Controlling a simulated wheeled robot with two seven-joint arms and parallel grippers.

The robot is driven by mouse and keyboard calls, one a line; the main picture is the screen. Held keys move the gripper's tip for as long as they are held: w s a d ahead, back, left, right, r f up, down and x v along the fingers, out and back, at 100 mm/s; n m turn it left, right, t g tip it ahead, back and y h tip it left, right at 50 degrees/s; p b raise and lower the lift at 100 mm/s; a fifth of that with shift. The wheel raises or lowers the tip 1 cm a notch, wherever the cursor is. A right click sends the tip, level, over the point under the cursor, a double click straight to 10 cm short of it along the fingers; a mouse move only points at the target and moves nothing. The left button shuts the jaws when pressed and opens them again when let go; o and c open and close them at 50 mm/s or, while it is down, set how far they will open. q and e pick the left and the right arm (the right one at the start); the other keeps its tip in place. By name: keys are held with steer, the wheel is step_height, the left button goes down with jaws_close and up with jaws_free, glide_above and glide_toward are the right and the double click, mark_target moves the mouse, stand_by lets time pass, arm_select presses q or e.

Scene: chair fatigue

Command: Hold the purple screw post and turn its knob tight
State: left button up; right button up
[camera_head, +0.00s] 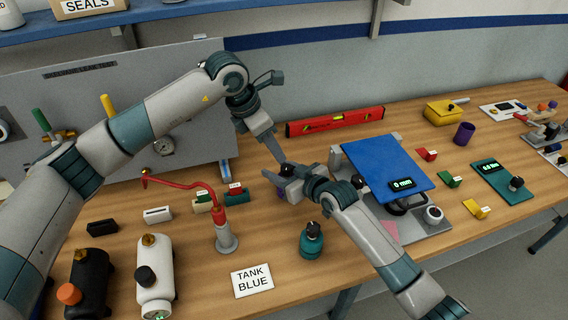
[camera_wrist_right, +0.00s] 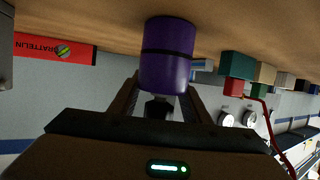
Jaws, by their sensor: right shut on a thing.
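The purple screw post (camera_wrist_right: 168,60) shows large in the right wrist view, a purple cylinder with a dark band. Its black knob (camera_wrist_right: 158,106) is at the end away from the table. In the head view only a small part of the post (camera_head: 284,188) shows, behind my right gripper (camera_head: 283,172). My right gripper is shut on the post, one finger at each side in the right wrist view. My left gripper (camera_head: 277,155) points down just above the right gripper's fingers. Its fingers are seen edge-on, so their opening is unclear. Contact with the knob cannot be told.
A teal bottle (camera_head: 312,240) with a black cap and a red-spouted post (camera_head: 224,226) stand in front. A blue plate device (camera_head: 372,165) is close on the right. A red spirit level (camera_head: 336,121) lies behind. A purple cup (camera_head: 465,133) stands far right.

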mark_target(286, 167)
arm_select(q)
steer(key=x, duration=0.8)
steer(key=shift+d+f, duration=0.1)
steer(key=c, duration=0.8)
